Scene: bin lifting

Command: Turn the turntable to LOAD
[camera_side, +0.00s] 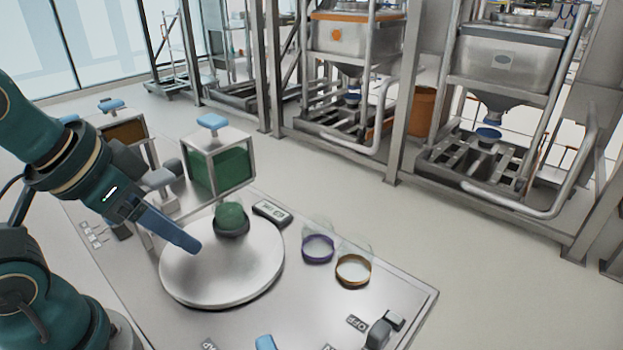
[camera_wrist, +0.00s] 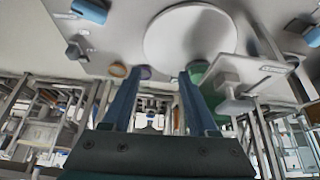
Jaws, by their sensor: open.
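The turntable (camera_side: 215,275) is a pale round disc set on the grey worktop. A dark-rimmed dish with a green domed load (camera_side: 231,220) sits on its far edge. A small label plate (camera_side: 272,213) lies just beyond the disc, beside the dish; I cannot read it surely. My gripper (camera_side: 195,247) reaches over the disc's left part with its blue fingers; whether they touch it is unclear. In the wrist view my gripper (camera_wrist: 161,74) is open and empty, its fingers spread apart. The turntable (camera_wrist: 190,38) and part of the green load (camera_wrist: 199,70) also show there.
A clear dish with a purple rim (camera_side: 318,249) and one with an orange rim (camera_side: 353,270) stand right of the disc. A blue-handled box with green contents (camera_side: 222,170) stands behind it. A grey switch (camera_side: 379,333) and a blue knob (camera_side: 265,342) sit at the front.

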